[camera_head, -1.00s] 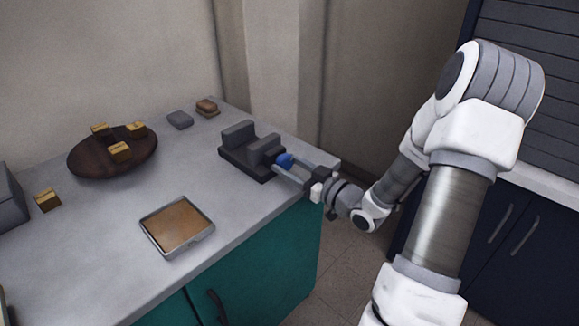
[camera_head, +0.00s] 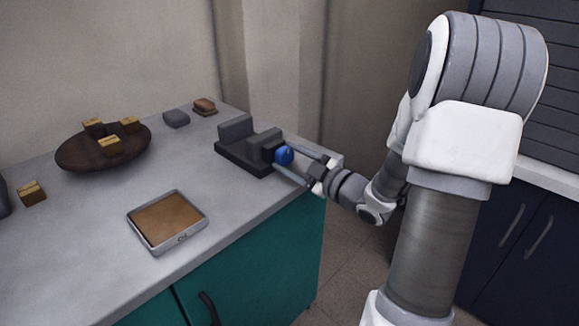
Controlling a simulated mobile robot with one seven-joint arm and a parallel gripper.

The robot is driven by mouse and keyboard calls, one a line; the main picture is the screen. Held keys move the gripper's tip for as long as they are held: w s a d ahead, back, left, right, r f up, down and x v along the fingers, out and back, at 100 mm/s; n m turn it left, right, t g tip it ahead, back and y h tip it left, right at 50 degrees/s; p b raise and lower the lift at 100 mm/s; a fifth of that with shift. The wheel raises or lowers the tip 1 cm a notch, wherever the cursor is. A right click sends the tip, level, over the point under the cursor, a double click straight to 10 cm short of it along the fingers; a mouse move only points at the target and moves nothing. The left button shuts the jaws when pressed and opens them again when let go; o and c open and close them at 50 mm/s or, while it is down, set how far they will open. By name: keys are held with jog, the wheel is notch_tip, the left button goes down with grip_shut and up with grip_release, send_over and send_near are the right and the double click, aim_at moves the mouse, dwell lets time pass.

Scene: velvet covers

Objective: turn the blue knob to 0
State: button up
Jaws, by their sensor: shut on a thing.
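The blue knob (camera_head: 284,155) is on the right-hand front face of a dark grey device (camera_head: 240,163) near the right end of the counter. The device has a flat base and two raised blocks. My gripper (camera_head: 282,157) reaches in from the right, with one finger on each side of the knob, shut on it. The knob's marks and its 0 are too small to make out, so its setting cannot be read.
A shallow tray (camera_head: 134,219) with a brown inside lies on the counter (camera_head: 100,255). A dark round board (camera_head: 75,156) bears several yellowish blocks. A grey block (camera_head: 176,118) and a brown block (camera_head: 204,106) sit behind the device. Open counter lies left of the device.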

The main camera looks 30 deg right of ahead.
jog(key=shift+n+b, duration=0.3)
jog(key=shift+n, duration=0.3)
jog(key=o, duration=1.4)
jog(key=shift+c, duration=0.2)
jog(key=shift+s+d, duration=0.1)
jog(key=p+v, duration=0.3)
jog(key=v, duration=1.4)
jog(key=shift+p, duration=0.3)
